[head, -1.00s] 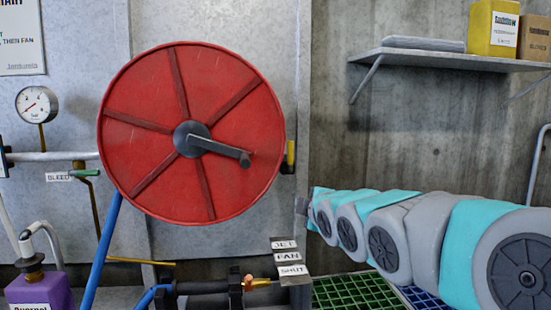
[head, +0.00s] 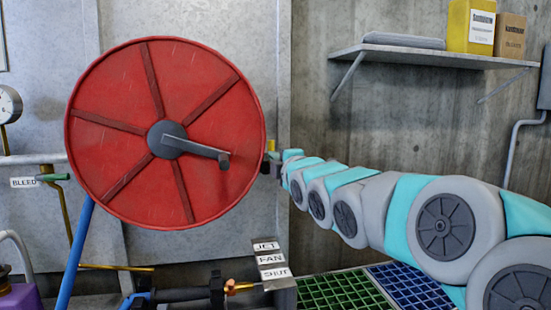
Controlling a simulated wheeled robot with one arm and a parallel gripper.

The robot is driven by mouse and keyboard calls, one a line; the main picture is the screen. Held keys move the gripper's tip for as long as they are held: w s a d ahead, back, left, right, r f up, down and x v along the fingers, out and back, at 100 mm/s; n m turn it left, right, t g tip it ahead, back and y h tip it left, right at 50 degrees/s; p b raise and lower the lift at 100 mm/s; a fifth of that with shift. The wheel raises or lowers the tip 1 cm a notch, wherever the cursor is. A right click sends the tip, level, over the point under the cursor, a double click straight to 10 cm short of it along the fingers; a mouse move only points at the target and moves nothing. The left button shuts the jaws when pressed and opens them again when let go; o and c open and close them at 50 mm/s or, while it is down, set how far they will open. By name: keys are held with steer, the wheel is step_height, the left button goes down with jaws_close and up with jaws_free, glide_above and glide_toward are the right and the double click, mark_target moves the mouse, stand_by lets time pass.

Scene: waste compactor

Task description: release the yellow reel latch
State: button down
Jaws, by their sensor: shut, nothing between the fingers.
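The red reel (head: 222,112), with a dark hub and crank, stands upright in front of the grey metal panel. The yellow latch (head: 271,145) sits at the reel's right edge; only its upper part shows, and its lower part is hidden behind my gripper. My gripper (head: 270,164) is at the end of my arm, which reaches in from the right. It is small in view, shut and empty, at the height of the latch's lower part. I cannot tell whether it touches the latch.
A sign post with JET, FAN and SHUT plates (head: 270,260) stands below the gripper, beside a brass nozzle (head: 238,287). Green (head: 345,292) and blue (head: 410,287) gratings cover the floor at right. A shelf (head: 435,57) with boxes hangs above my arm. A BLEED valve (head: 50,177) is at left.

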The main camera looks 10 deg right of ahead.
steer(key=w+a, duration=0.1)
steer(key=w, duration=0.6)
steer(key=shift+p, duration=0.45)
steer(key=shift+d+m+b, duration=0.3)
steer(key=shift+d+m, duration=0.1)
steer(key=shift+m, duration=0.5)
steer(key=d+f+m+t+h+b, duration=0.1)
steer(key=d+m+b, duration=0.5)
steer(key=m, duration=0.7)
steer(key=shift+f+m+t+h, duration=0.3)
steer(key=shift+f+t+h, duration=0.1)
steer(key=shift+f+h, duration=0.15)
steer(key=shift+s, duration=0.1)
